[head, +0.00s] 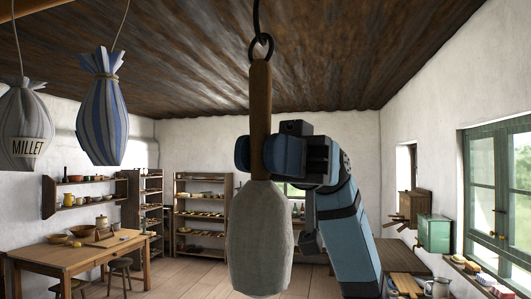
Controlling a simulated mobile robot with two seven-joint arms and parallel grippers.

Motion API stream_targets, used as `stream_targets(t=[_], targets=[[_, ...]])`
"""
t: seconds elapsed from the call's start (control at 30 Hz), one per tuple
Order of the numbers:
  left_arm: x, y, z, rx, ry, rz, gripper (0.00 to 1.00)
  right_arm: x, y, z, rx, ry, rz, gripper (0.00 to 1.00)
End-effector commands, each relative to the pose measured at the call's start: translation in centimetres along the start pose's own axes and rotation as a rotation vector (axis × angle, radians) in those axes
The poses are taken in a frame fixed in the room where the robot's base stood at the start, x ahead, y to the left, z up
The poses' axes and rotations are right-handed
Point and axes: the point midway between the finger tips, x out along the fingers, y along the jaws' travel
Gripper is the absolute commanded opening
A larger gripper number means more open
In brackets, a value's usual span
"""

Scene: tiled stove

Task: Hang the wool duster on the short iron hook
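The wool duster (260,235) hangs upright in the middle of the head view, with a grey woolly head below, a brown wooden handle (260,95) above and a dark ring (261,47) at the top. My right gripper (261,155) has its blue fingers on either side of the lower handle, just above the wool, and is shut on it. The dark iron hook (257,18) comes down from the top edge. Its lower end overlaps the ring in the picture; I cannot tell surely whether the ring is on it. My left gripper is out of view.
A grey sack marked MILLET (27,120) and a blue striped sack (101,110) hang at the left. A wooden table (75,258) with bowls stands below them. Shelves (203,215) line the back wall. A green box (434,233) and a window (497,190) are at the right.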

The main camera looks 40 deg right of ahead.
Motion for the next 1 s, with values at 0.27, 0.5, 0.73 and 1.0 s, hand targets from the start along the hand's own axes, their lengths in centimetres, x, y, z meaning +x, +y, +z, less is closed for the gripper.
stream_targets(t=[0.27, 0.5, 0.73, 1.0], targets=[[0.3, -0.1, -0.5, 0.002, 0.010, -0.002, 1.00, 0.0, 0.0, 0.0, 0.000, 0.000, 0.000, 0.50], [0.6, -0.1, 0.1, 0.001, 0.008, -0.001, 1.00, -1.1, 0.0, 0.2, 0.000, 0.001, 0.002, 0.50], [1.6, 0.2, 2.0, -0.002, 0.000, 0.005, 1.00, -5.9, 0.0, 0.4, 0.001, 0.004, 0.002, 0.50], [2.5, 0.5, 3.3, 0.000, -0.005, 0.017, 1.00, -11.5, 0.0, 0.2, 0.000, 0.002, 0.001, 0.50]])
